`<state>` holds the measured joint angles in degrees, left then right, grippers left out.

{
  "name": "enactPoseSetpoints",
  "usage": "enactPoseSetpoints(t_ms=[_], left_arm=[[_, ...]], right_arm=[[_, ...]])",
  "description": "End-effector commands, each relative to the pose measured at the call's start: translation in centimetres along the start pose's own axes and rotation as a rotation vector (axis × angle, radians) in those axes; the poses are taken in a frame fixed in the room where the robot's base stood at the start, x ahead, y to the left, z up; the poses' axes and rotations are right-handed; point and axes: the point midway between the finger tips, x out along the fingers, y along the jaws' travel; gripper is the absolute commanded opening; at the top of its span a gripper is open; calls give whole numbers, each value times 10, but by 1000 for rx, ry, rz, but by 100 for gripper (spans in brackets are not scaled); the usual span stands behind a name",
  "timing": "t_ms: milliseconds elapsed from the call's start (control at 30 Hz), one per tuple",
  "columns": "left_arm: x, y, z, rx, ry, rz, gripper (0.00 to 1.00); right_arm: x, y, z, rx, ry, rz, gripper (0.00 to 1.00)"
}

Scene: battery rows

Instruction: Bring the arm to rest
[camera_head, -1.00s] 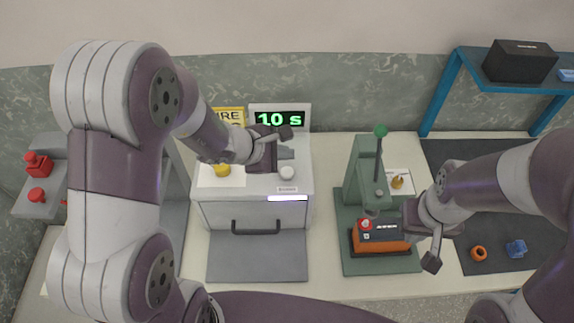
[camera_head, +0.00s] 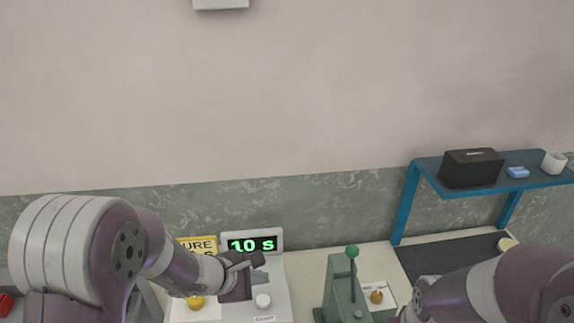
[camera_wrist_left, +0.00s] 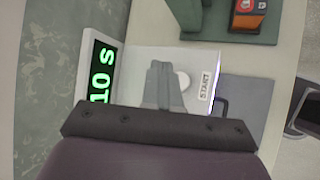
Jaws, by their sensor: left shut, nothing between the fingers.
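My left arm comes in from the left in the head view. Its gripper (camera_head: 258,268) hangs above the top of the white machine (camera_head: 281,296), between the timer display and the round white button (camera_head: 263,301). In the left wrist view the fingers (camera_wrist_left: 162,82) are shut with nothing between them. The white button (camera_wrist_left: 184,80) is just beyond the fingers, by a START label. My right arm (camera_head: 480,297) is at the lower right of the head view; its gripper is out of frame.
The display (camera_head: 252,243) reads 10 s in green. A yellow sign (camera_head: 197,244) and yellow knob (camera_head: 195,302) are left of it. A green lever press (camera_head: 345,296) stands to the right. A blue shelf (camera_head: 432,172) holds a black box (camera_head: 471,168), a blue block (camera_head: 517,172) and a white cup (camera_head: 553,163).

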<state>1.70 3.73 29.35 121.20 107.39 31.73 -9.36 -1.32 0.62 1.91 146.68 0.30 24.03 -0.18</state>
Motion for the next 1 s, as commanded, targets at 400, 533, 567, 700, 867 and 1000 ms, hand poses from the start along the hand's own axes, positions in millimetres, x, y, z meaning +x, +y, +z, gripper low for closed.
enactPoseSetpoints(t_ms=[400, 533, 567, 700, 867, 1000], left_arm=[[-77, -119, -42, 1089, 24, -648, 0], [-103, -121, -60, 1429, 38, -773, 0], [-107, -120, -62, 1483, 41, -790, 0], [-115, -111, -61, 1592, 61, -797, 0], [-114, -111, -60, 1593, 60, -796, 0], [-114, -111, -60, 1592, 59, -796, 0]], right_arm=[[2, 0, 0, 0, 0, 0, 0], [3, 0, 0, 0, 0, 0, 0], [3, 0, 0, 0, 0, 0, 0], [4, 0, 0, 0, 0, 0, 0], [4, 0, 0, 0, 0, 0, 0], [4, 0, 0, 0, 0, 0, 0]])
